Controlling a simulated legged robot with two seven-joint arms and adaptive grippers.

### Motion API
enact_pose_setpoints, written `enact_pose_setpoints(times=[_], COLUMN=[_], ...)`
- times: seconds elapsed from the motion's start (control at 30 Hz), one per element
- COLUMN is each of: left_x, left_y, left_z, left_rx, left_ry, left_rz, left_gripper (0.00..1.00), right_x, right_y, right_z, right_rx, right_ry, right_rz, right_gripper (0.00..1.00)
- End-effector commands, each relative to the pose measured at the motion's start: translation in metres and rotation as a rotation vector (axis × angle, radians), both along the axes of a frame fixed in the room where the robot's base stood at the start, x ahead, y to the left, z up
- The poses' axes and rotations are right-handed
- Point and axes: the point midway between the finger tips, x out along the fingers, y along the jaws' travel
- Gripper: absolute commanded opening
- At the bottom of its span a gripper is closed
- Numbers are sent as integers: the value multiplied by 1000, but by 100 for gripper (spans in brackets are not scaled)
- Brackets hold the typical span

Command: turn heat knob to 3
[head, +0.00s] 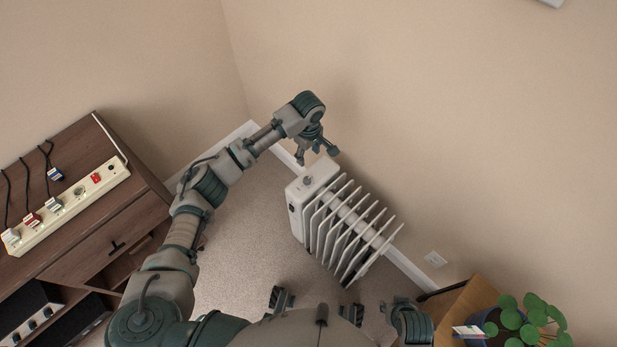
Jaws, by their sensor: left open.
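A white oil-filled radiator heater (296,220) stands on the carpet by the right wall, with its row of fins running toward the lower right. A small grey round knob (308,181) sits on the top of its control end. The knob's markings are too small to read. My left gripper (316,154) is open and empty, just above the knob in the picture, with its fingers pointing down toward the heater's top. It looks apart from the knob, though the exact gap is hard to tell. I cannot make out my right gripper.
A brown wooden cabinet (85,255) stands at the left, with a power strip (70,205) and several plugs on top. A potted plant (525,322) and a wooden piece (462,305) are at the lower right. A wall outlet (435,258) is right of the heater. Carpet left of the heater is clear.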

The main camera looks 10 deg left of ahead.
Motion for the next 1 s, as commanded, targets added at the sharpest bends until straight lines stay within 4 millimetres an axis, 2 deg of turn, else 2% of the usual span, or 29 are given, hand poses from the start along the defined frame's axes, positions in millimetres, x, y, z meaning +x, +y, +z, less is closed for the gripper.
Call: enact_pose_setpoints(times=[0.03,0.27,0.4,0.6,0.8,1.0], left_x=[-1,-1,-1,-1,-1,-1], left_y=[1,3,1,0,1,1], left_z=[-13,-64,-93,-132,-154,-160], left_rx=[1,-1,0,1,0,-2], left_ry=[4,6,5,3,0,-2], left_rz=[1,-1,-2,-3,-2,-3], left_gripper=[56,56,56,56,56,56], right_x=[8,58,88,123,142,147], right_y=[3,22,31,44,53,56], right_z=[-3,3,14,37,59,68], right_rx=[9,65,107,168,207,222], right_ry=[-35,-283,-452,-687,-848,-907], right_rz=[2,16,22,31,33,34], right_gripper=[40,40,40,40,40,40])
